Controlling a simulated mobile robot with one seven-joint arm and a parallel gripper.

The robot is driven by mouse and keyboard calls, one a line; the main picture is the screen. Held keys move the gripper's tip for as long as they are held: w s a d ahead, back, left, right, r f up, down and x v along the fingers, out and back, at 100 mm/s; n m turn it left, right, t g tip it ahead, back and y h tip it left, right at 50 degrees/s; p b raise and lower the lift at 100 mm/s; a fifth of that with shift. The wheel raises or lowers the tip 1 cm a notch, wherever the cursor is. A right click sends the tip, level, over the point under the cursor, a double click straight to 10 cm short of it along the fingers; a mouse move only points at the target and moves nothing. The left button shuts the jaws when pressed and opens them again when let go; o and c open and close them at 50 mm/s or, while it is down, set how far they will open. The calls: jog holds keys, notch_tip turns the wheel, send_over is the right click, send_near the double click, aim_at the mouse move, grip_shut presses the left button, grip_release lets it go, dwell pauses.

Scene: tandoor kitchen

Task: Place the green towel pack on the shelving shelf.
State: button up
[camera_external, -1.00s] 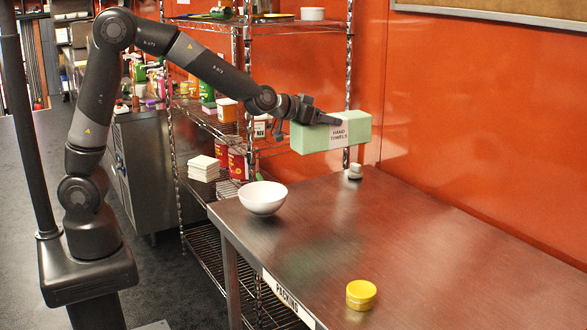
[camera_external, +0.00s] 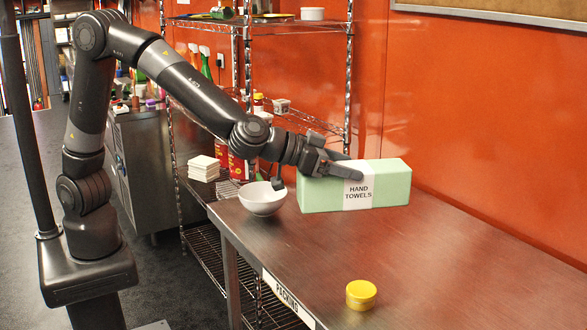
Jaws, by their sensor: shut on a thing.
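The green towel pack (camera_external: 388,186) is a pale green box with a white band reading "HAND TOWELS". My gripper (camera_external: 340,172) is shut on its left part and holds it level. The pack appears above the far part of the steel table; whether it touches the top I cannot tell. The wire shelving (camera_external: 240,102) stands behind, left of the pack, with several tiers. Its middle tier is partly hidden by my arm.
A white bowl (camera_external: 262,200) stands at the table's far left corner, close to my gripper. White tiles or boxes (camera_external: 203,168), red cans and bottles occupy the shelving. The table's right side is clear.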

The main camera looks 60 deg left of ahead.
jog(key=f, duration=0.4)
jog(key=shift+w+a+f, duration=0.25)
jog(key=shift+f, duration=0.1)
jog(key=shift+w+a+f, duration=0.85)
jog(key=shift+w+f, duration=0.85)
jog(key=shift+f, duration=0.15)
jog(key=shift+w+a+f, duration=0.9)
jog(key=shift+w+f, duration=0.85)
jog(key=shift+f, duration=0.1)
jog(key=shift+w+a+f, duration=0.85)
jog(key=shift+w+f, duration=0.85)
jog(key=shift+f, duration=0.15)
jog(key=shift+f, duration=0.15)
jog(key=o, duration=1.3)
